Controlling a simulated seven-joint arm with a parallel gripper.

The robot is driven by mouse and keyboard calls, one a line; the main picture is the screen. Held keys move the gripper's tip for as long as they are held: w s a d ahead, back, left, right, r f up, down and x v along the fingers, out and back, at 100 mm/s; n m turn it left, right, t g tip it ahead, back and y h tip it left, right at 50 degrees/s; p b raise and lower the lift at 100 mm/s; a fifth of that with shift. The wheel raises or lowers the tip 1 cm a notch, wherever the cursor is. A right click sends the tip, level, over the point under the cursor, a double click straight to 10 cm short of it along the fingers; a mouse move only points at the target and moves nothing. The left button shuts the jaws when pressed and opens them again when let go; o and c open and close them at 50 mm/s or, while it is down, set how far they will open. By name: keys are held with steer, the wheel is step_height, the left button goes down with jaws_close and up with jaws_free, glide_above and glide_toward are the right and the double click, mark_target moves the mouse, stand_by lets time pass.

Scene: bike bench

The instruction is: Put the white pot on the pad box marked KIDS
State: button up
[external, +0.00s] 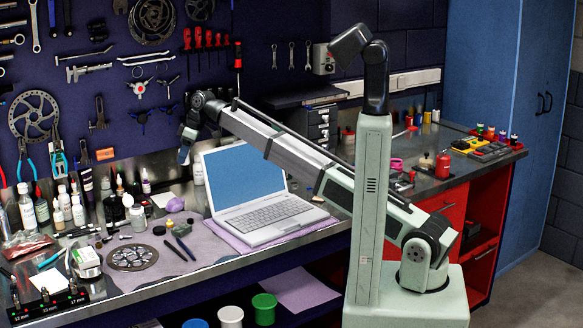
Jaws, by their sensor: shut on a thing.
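My gripper (183,156) is in the air above the back of the bench, left of the laptop. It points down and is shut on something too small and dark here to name. A white tub (230,317) stands below the bench's front edge, between a blue and a green one. A small white round container with a label (88,261) stands at the bench's left front. I cannot tell which of these, if either, is the white pot. No marking KIDS is readable, so I cannot pick out the pad box.
An open laptop (265,215) lies on a lilac cloth at mid-bench. A brake disc (132,257) and tools lie left of it. Several bottles (60,208) crowd the left back. A black size stand (47,304) is at the front left. Tools hang on the wall behind.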

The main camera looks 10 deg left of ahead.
steer(key=s+a+r+n, duration=0.1)
steer(key=s+a, duration=0.5)
steer(key=s, duration=0.7)
step_height(320, 180, up, 2)
steer(key=n+g, duration=0.2)
steer(key=n, duration=0.2)
glide_above(79, 256)
steer(key=w+d, duration=0.1)
steer(key=shift+h, duration=0.4)
steer(key=shift+d+f, duration=0.1)
steer(key=shift+f, duration=4.45)
steer(key=o, duration=1)
steer(key=shift+f, duration=0.1)
steer(key=shift+o, duration=0.2)
steer(key=v, duration=1.2)
